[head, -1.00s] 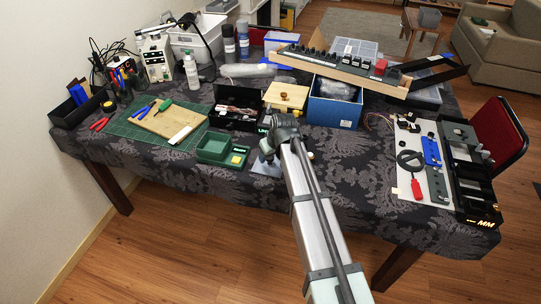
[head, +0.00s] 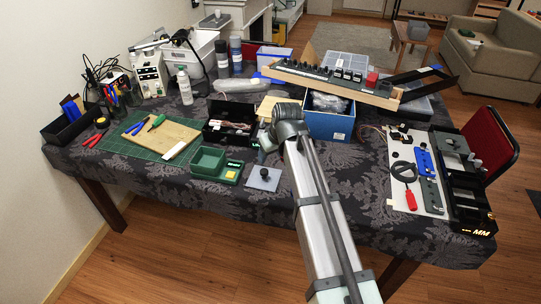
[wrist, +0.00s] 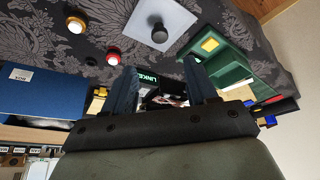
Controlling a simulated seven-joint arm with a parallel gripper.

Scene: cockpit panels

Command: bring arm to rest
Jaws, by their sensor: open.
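My gripper (wrist: 159,66) is open in the wrist view, its two dark blue-grey fingers apart with nothing held between them. In the head view my arm reaches from the lower right over the front middle of the table, and my gripper (head: 264,148) is mostly hidden behind its own wrist. A grey plate with a black knob (head: 264,177) lies on the cloth just in front of the gripper, apart from it. It also shows in the wrist view (wrist: 174,22). The green tray (head: 207,161) sits left of the gripper.
Behind the gripper are a black open toolbox (head: 230,125), a wooden box (head: 273,105) and a blue bin (head: 331,126) under a tilted switch panel (head: 333,79). A white board with parts (head: 407,175) lies at the right. Round red (wrist: 113,58) and yellow (wrist: 76,25) buttons show in the wrist view.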

